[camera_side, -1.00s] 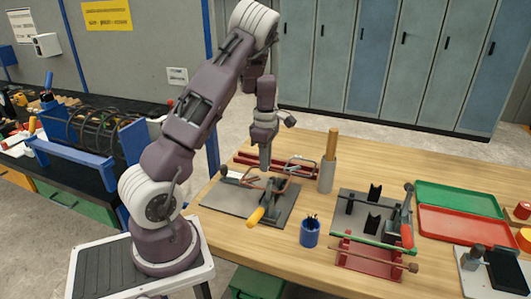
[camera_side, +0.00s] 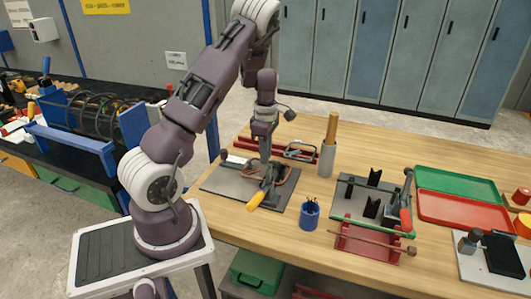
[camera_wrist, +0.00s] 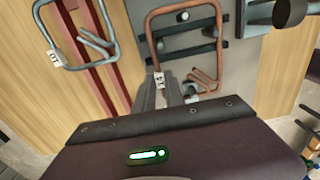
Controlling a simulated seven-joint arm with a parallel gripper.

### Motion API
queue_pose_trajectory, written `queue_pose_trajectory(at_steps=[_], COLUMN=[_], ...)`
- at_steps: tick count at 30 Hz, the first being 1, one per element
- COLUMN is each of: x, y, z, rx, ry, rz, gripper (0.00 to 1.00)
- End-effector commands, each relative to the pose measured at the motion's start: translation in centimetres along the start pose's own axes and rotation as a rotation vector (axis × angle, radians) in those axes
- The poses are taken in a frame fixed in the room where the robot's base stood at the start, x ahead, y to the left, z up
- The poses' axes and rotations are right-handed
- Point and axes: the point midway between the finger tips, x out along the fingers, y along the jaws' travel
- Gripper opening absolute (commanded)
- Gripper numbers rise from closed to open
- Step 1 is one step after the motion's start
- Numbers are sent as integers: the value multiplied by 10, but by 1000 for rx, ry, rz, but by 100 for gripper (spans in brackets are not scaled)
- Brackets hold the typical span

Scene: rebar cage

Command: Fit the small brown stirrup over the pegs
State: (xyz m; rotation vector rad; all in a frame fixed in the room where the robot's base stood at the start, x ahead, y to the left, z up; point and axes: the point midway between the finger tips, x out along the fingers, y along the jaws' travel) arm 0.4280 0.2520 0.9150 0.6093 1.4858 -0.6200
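The brown stirrup (camera_wrist: 186,10) is a bent rod loop with hooked ends and a white tag. In the wrist view my gripper (camera_wrist: 162,95) is closed around its near left leg, just below the tag. In the side view my gripper (camera_side: 265,158) points down over the grey plate (camera_side: 222,190), and the stirrup (camera_side: 284,177) lies nearly level, low over the fixture. Dark bars (camera_wrist: 190,48) of the fixture show under and inside the loop. I cannot make out the pegs clearly, or whether the stirrup is around them or rests above them.
A grey stirrup (camera_wrist: 78,15) with its own tag lies on red rails (camera_wrist: 92,50) behind the plate. A yellow-handled lever (camera_side: 257,213) is at the plate's front. A grey holder with a wooden handle (camera_side: 328,158) and a blue cup (camera_side: 310,214) stand to the right.

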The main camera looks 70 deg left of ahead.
Motion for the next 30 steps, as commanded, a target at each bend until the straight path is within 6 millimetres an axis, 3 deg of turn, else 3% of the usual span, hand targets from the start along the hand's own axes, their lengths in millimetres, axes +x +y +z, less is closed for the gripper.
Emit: queue_pose_trajectory(at_steps=[1,3,12,21,25,30], x=[0,0,-2,-58,-70,-71], y=[0,0,0,1,0,0], z=[0,0,0,0,0,0], rx=[0,0,0,2,0,-1], ry=[0,0,0,0,0,0], rz=[0,0,0,4,1,0], gripper=[26,38,38,38,38,38])
